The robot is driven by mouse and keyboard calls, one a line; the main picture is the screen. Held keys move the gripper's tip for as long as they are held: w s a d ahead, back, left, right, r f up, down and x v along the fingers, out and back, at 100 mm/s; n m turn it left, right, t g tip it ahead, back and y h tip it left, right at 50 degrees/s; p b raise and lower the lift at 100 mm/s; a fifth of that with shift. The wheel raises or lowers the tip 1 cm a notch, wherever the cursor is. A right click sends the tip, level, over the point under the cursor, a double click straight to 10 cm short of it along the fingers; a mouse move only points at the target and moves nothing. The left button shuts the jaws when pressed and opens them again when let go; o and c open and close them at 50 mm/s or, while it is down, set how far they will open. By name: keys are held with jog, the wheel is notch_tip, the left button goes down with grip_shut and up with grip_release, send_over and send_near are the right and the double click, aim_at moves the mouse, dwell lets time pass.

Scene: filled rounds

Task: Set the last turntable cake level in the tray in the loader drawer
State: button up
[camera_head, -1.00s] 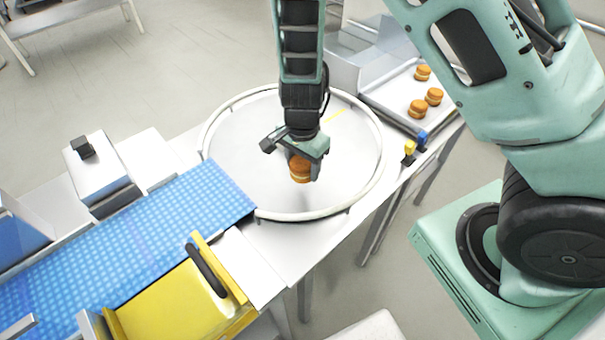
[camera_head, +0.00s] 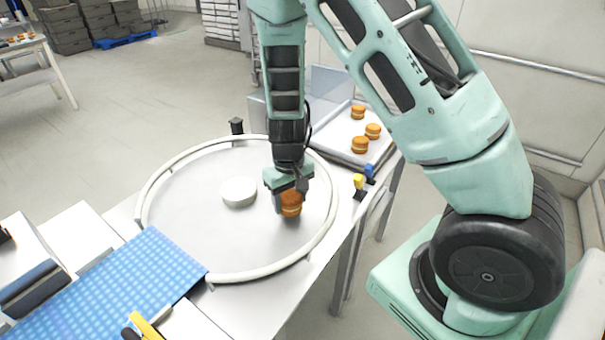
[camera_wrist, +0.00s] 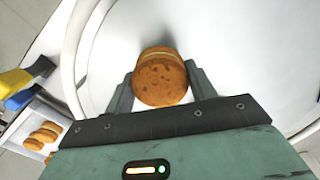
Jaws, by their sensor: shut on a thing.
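My gripper (camera_head: 290,194) is shut on a round orange-brown cake (camera_head: 291,203) with a pale filling line. The cake hangs above the right part of the turntable (camera_head: 190,225). In the wrist view the cake (camera_wrist: 160,80) sits between the two fingers and looks tilted, its speckled top facing the camera. The tray (camera_head: 341,142) in the loader drawer lies behind and to the right of the turntable. Three cakes (camera_head: 360,145) lie in it, and its front left part looks bare. In the wrist view some of these cakes (camera_wrist: 44,133) show at lower left.
A white raised rail (camera_head: 262,272) rings the turntable, with a white round hub (camera_head: 238,191) at its middle. A blue belt (camera_head: 120,285) meets the turntable at front left.

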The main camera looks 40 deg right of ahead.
jog(key=shift+d+r+n+p, duration=0.2)
jog(key=shift+d+n+p, duration=0.15)
jog(key=shift+p, duration=0.3)
jog(key=r+p, duration=0.1)
jog(key=p, duration=0.3)
jog(key=shift+s+r, duration=0.15)
jog(key=shift+s, duration=0.05)
jog(key=shift+r+p, duration=0.3)
jog(key=shift+p, duration=0.9)
